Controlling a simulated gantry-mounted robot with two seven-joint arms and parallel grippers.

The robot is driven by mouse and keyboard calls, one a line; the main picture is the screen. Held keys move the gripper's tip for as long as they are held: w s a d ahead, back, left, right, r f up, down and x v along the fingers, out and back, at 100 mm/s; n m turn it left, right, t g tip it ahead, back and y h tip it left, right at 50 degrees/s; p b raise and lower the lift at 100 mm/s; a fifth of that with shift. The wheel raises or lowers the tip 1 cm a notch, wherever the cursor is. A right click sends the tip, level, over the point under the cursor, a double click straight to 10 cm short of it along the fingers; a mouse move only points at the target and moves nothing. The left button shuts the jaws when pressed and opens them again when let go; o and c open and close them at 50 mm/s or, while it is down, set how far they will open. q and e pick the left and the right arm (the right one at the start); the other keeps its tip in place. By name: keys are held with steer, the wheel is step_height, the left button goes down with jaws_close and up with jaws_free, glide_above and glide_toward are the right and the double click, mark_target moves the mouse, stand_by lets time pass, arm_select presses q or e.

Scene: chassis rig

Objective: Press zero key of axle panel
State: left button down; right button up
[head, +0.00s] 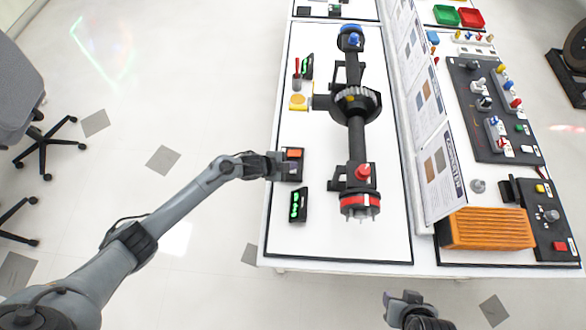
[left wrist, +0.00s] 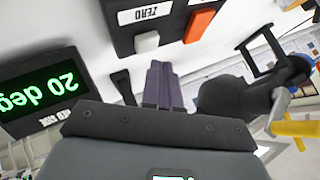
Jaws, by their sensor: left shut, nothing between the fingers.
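The axle panel (head: 292,175) is a small black box on the white table, with an orange key (head: 294,153) on top. In the left wrist view, a white key (left wrist: 147,42) sits beside the "ZERO" label (left wrist: 152,13), next to the orange key (left wrist: 199,24). My left gripper (head: 279,164) is at the panel's left side. In the left wrist view its fingers (left wrist: 160,66) are together and empty, tips just below the white key; contact cannot be told. The head view hides the white key. My right gripper (head: 405,298) is at the bottom edge, its fingers unclear.
A green-lit display (head: 298,205) stands nearer than the panel; it also shows upside down in the left wrist view (left wrist: 42,92), reading "20 deg". The black axle (head: 356,140) with red and blue ends stands to the right.

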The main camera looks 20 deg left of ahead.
arm_select(q)
steer(key=shift+f, duration=0.25)
steer(key=shift+f, duration=0.2)
steer(key=shift+f+b, duration=0.1)
steer(key=shift+b, duration=0.2)
steer(key=shift+f, duration=0.35)
stand_by(0.5)
steer(key=shift+r, duration=0.15)
steer(key=shift+r+p, duration=0.65)
steer(key=shift+r, duration=0.1)
